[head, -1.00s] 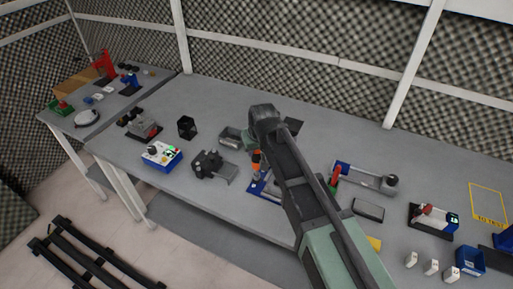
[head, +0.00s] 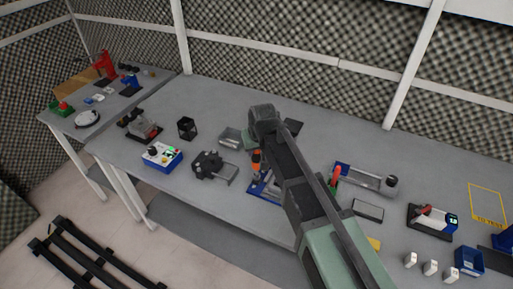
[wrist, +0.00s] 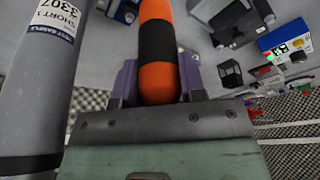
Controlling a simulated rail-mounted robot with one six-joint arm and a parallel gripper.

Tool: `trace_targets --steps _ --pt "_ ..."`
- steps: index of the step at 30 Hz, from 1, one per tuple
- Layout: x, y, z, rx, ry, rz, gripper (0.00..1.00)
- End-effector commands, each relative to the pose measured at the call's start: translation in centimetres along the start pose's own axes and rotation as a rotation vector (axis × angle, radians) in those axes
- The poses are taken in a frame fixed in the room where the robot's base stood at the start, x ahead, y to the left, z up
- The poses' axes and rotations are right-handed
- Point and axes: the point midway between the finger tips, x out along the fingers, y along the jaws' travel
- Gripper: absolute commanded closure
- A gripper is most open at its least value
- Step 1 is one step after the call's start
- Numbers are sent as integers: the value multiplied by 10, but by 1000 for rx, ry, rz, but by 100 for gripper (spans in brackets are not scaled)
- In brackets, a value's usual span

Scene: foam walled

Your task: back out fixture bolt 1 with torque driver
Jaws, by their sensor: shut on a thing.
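The torque driver has an orange and black handle (wrist: 158,50), which fills the middle of the wrist view. My gripper (wrist: 158,88) is shut on it, with a purple-grey finger on each side of the handle. In the head view the driver (head: 256,160) shows as a small orange and black piece left of my arm. It stands above or beside a blue fixture (head: 262,188), which my arm partly covers. The driver's tip and fixture bolt 1 cannot be made out, so I cannot tell whether they touch.
A dark vise-like block (head: 208,163) and a blue control box (head: 161,157) stand to the left. A black open holder (head: 187,127) is behind them. Right of my arm are a rail-like device (head: 365,180), a flat grey tray (head: 368,210) and a blue bin (head: 470,261).

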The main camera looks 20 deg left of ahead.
Motion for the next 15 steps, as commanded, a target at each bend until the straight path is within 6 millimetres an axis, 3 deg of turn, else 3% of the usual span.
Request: trace_targets --steps 9,15 --pt "-2 0 0 0 0 0 89" --pt "-16 0 -5 0 0 0 89"
